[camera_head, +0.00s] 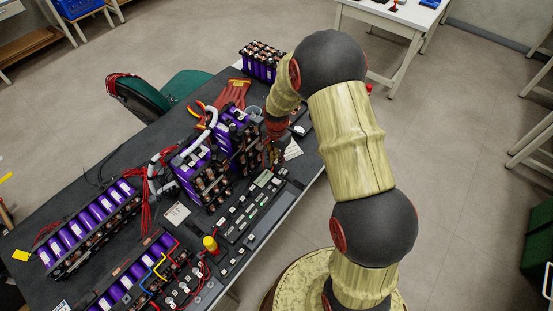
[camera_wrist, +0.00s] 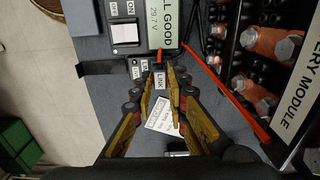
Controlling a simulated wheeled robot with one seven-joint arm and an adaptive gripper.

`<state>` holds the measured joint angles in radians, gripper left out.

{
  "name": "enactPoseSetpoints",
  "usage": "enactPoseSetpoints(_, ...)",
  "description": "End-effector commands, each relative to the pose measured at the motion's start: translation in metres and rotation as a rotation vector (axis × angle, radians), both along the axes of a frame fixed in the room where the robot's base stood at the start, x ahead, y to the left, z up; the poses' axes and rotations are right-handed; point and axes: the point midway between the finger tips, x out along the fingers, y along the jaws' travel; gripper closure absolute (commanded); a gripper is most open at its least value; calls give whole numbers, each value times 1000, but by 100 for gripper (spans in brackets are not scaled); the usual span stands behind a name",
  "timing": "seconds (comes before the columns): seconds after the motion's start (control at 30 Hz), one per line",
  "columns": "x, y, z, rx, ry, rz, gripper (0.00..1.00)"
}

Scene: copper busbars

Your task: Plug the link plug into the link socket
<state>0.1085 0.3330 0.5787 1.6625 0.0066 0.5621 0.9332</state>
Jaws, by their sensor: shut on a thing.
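In the wrist view my gripper (camera_wrist: 160,88) is closed around a small dark piece, taken to be the link plug (camera_wrist: 160,66), with a red-orange strip on it. Most of the plug is hidden by the fingertips. A small label reading LINK (camera_wrist: 160,80) shows between the fingers; I cannot tell whether it is on the plug or the panel. The fingertips are close to a dark labelled block (camera_wrist: 137,70) below the display reading "ALL GOOD" 29.7 V (camera_wrist: 167,25). The link socket is not clearly visible. In the head view my gripper (camera_head: 275,155) is beside the purple battery modules, partly hidden.
A battery module (camera_wrist: 270,50) with copper busbars and bolts stands close on the right, with a red cable (camera_wrist: 230,95) beside it. In the head view, a long dark panel (camera_head: 250,212), purple cell packs (camera_head: 95,222) and red gloves (camera_head: 234,92) crowd the dark bench.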

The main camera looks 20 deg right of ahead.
Motion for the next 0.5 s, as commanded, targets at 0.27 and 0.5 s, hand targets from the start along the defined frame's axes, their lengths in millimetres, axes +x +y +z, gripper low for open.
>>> enactPoseSetpoints(0.27, 0, 0, -4, 0, 1, 0, 100)
enactPoseSetpoints(0.5, 0, 0, -5, 0, 0, 0, 76)
